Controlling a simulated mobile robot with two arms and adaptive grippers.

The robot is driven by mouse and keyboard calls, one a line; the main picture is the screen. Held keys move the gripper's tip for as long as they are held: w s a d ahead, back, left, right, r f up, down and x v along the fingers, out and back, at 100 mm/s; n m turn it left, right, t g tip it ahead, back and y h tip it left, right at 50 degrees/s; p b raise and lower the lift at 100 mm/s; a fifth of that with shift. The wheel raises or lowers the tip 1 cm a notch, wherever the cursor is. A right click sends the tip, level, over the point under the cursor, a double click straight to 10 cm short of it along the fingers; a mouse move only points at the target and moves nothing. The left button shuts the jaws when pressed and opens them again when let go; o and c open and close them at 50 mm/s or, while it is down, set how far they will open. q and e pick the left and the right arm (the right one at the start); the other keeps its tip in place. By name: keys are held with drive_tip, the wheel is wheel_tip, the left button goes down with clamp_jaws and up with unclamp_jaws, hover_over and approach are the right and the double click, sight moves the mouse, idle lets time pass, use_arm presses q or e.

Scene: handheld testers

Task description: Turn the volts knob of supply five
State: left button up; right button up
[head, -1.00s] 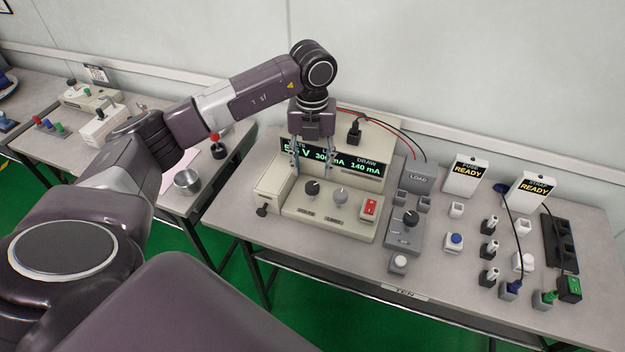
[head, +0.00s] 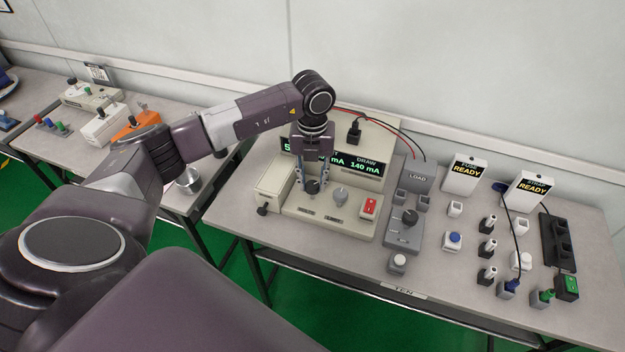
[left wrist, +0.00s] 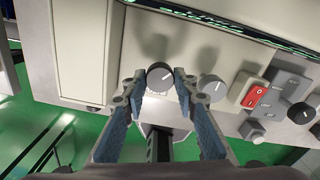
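The power supply (head: 345,228) is a beige box with a lit display (head: 369,168) reading 140 mA under DRAW; my gripper hides much of its left part. The black left knob (head: 312,188) has a white pointer line; it also shows in the left wrist view (left wrist: 158,77). A grey knob (head: 340,195) sits to its right; it shows too in the left wrist view (left wrist: 212,87). My left gripper (head: 312,184) is open, with one finger on each side of the black knob. The left wrist view (left wrist: 157,80) shows small gaps beside the knob. My right gripper is out of view.
A red switch (head: 369,207) is right of the grey knob. A grey load box (head: 404,232) with its own black knob stands beside the supply. Several small buttons, plugs and two READY units (head: 465,175) fill the right side. A second bench (head: 60,150) stands at left.

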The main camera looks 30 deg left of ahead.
use_arm(q)
drive_tip(key=shift+c, duration=1.1)
drive_tip(key=shift+f+m+b, duration=0.1)
drive_tip(key=shift+m+b, duration=0.5)
drive_tip(key=shift+m, duration=0.1)
drive_tip(key=m+b, duration=0.1)
drive_tip(key=m, duration=0.1)
drive_tip(key=shift+m, duration=0.3)
drive_tip(key=o, duration=1.1)
drive_tip(key=shift+o, duration=0.2)
